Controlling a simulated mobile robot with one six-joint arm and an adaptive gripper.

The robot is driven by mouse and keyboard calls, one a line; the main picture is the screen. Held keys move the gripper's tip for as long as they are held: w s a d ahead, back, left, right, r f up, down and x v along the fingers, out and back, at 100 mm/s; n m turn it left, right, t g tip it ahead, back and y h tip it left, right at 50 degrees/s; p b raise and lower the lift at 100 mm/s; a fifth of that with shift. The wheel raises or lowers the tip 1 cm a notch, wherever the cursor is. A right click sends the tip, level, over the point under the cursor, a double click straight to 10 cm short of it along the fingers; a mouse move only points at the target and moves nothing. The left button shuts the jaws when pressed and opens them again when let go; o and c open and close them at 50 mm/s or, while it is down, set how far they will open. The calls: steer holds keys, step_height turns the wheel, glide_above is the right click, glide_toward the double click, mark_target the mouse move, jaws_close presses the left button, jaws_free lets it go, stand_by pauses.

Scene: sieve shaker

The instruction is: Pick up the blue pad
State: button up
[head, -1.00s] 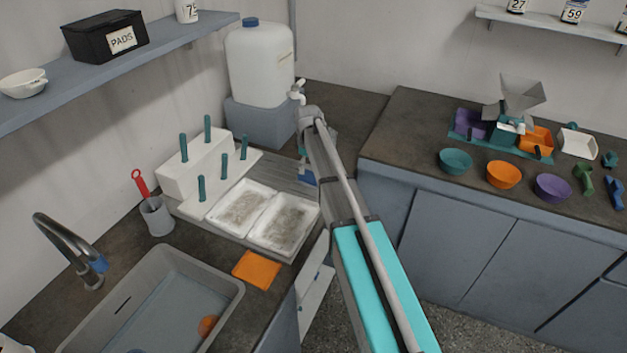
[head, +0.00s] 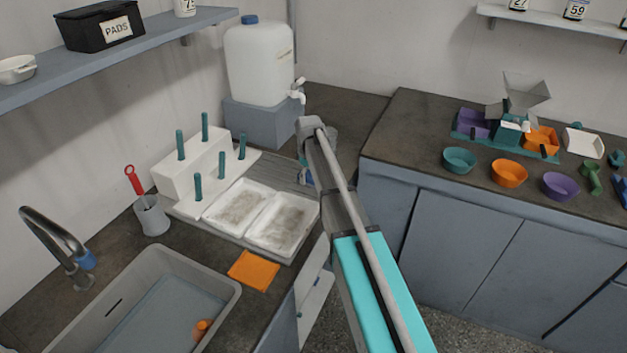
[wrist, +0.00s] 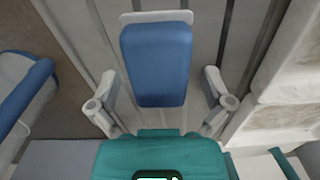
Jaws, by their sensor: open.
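The blue pad (wrist: 155,65) lies in the middle of the wrist view, a rounded blue block with a white edge (wrist: 155,17) showing at its far end. It rests on or just above the grey ribbed drainboard. My gripper (wrist: 160,98) is open, with one finger left and one right of the pad's near end. Gaps show on both sides, so I see no grip. In the head view my arm hides most of the gripper and pad; only a sliver of blue (head: 309,179) shows beside the arm.
Two white trays (head: 283,222) lie right beside the drainboard, also in the wrist view (wrist: 285,60). A white peg rack (head: 195,165) stands to the left. An orange pad (head: 253,270) lies by the sink (head: 150,255). A blue-and-white object (wrist: 25,95) is at the wrist view's left.

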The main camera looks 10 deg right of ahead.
stand_by(0.3)
steer(key=c, duration=1.1)
step_height(320, 180, up, 3)
steer(key=p, duration=0.2)
steer(key=shift+f+p, duration=0.15)
steer(key=shift+p, duration=0.2)
steer(key=shift+s+a+r+p, duration=0.1)
steer(key=shift+s+r+p, duration=1.6)
steer(key=shift+s, duration=0.65)
steer(key=shift+s+a+r+p, duration=0.15)
steer(key=shift+s+r+p, duration=1.6)
steer(key=shift+s, duration=0.55)
steer(key=shift+s+a+r+p, duration=0.1)
steer(key=shift+s+r+p, duration=1.6)
steer(key=shift+s, duration=0.65)
